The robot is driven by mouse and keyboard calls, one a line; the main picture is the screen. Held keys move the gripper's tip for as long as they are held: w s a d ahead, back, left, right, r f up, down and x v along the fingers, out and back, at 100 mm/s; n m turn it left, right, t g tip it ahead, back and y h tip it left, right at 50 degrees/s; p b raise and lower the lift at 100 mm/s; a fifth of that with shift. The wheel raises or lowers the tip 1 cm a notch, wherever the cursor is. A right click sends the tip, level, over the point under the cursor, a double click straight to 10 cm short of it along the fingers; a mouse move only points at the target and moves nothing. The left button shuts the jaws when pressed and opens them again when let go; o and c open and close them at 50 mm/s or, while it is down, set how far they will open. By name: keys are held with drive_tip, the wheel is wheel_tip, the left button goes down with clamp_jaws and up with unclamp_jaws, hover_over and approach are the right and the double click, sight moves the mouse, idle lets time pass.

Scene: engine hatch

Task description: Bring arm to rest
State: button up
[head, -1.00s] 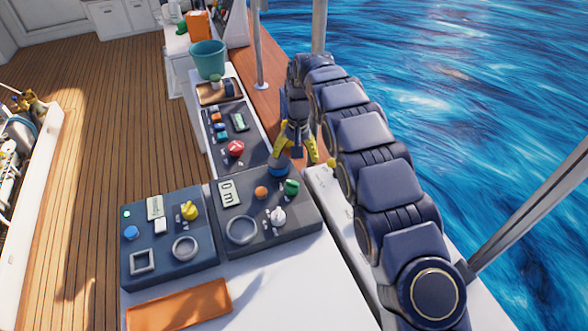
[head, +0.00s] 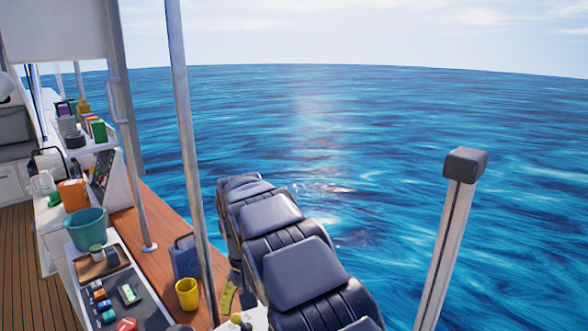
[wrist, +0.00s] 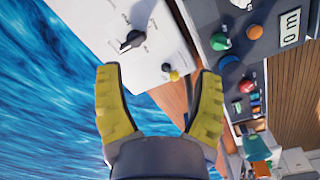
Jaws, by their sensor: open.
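My gripper (wrist: 159,72) is open in the wrist view, its two yellow fingers wide apart with nothing between them. Beyond the fingers is a white panel (wrist: 105,22) with a black knob (wrist: 132,40) and a small yellow-and-black knob pair (wrist: 170,72). In the head view my arm reaches away along the water side. Only a bit of a yellow finger (head: 228,298) shows there, low beside the arm; the rest of the gripper is hidden or out of frame.
A dark control panel (wrist: 265,62) with several coloured knobs lies right of my gripper in the wrist view. The head view shows a teal bucket (head: 85,230), a yellow cup (head: 187,294), a blue-grey canister (head: 186,260) and metal posts (head: 190,150). Open water lies beyond.

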drive_tip(key=s+d+r+m, duration=0.1)
drive_tip(key=s+d+r, duration=0.3)
drive_tip(key=s+d, duration=0.3)
drive_tip(key=s+d+r+m, duration=0.1)
drive_tip(key=s+d+r, duration=0.2)
drive_tip(key=s+d, duration=0.4)
drive_tip(key=s+d+f, duration=0.1)
drive_tip(key=s+d, duration=0.1)
drive_tip(key=s, duration=0.7)
drive_tip(key=s+d+g, duration=0.1)
drive_tip(key=s+d, duration=0.1)
drive_tip(key=s, duration=0.7)
drive_tip(key=shift+s+d+f+g+y, duration=0.3)
drive_tip(key=shift+d+f, duration=0.05)
drive_tip(key=shift+d, duration=0.05)
